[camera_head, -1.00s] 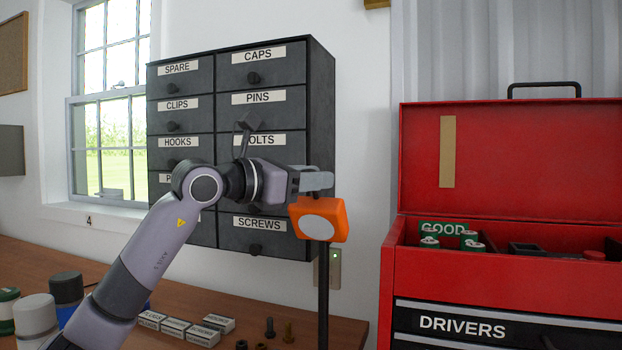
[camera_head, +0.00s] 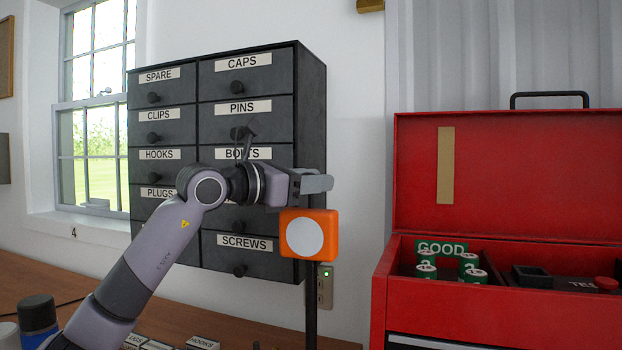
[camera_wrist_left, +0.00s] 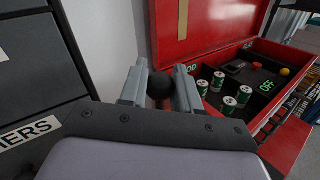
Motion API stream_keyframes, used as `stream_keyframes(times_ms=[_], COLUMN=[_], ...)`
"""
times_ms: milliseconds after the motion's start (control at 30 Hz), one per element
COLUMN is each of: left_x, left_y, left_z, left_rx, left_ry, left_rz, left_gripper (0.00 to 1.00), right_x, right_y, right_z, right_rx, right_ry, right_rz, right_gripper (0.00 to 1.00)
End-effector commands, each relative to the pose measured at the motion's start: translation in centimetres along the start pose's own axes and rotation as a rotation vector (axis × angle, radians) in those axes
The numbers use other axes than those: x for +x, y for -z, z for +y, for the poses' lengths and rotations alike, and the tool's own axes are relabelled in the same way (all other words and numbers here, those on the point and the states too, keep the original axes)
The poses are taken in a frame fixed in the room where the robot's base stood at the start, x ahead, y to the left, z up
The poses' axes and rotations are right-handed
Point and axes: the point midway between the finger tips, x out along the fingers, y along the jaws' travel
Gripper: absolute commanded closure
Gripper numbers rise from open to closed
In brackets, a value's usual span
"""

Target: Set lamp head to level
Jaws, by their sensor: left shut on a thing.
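The lamp head (camera_head: 303,238) is an orange box with a round pale face, on a dark upright pole (camera_head: 311,300) in the head view. The face points towards me and the box's edges look close to level. My left gripper (camera_head: 318,184) is just above the lamp head. In the left wrist view my left gripper (camera_wrist_left: 161,92) is shut on a dark round part (camera_wrist_left: 160,88) that appears to belong to the lamp. The fingers partly hide it. My right gripper is not in view.
A dark labelled drawer cabinet (camera_head: 313,120) hangs on the wall behind the arm. An open red toolbox (camera_head: 480,320) stands at the right with green-labelled cans (camera_head: 427,265) inside. A wooden bench (camera_head: 245,330) runs below. A window (camera_head: 98,130) is at the left.

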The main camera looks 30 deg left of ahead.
Motion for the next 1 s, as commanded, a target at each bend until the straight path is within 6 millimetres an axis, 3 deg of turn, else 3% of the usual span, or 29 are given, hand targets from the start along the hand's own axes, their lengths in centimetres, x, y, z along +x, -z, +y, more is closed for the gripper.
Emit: stream_keyframes(times_ms=[333, 367, 400, 433, 767, 1000], left_x=[0.0, 0.0, 0.0, 0.0, -0.3, -3.6], left_y=[0.1, 0.1, 0.1, 0.1, 0.2, 0.5], left_z=[0.3, 0.3, 0.3, 0.3, 0.1, 0.2], left_rx=[0.001, 0.001, 0.001, 0.0, 0.0, 0.003], left_ry=[-0.008, -0.008, -0.008, -0.008, -0.004, -0.007], left_rz=[-0.001, -0.001, 0.0, 0.0, 0.001, 0.002], left_gripper=[1.0, 0.62, 0.49, 0.45, 0.45, 0.45], right_x=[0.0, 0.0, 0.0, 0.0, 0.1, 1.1], right_y=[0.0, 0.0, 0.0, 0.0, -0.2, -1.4], right_z=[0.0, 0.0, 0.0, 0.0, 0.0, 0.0], right_rx=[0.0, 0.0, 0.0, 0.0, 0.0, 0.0], right_ry=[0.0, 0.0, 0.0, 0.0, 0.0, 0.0], right_rz=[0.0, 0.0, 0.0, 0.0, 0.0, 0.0], right_gripper=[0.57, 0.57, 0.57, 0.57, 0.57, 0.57])
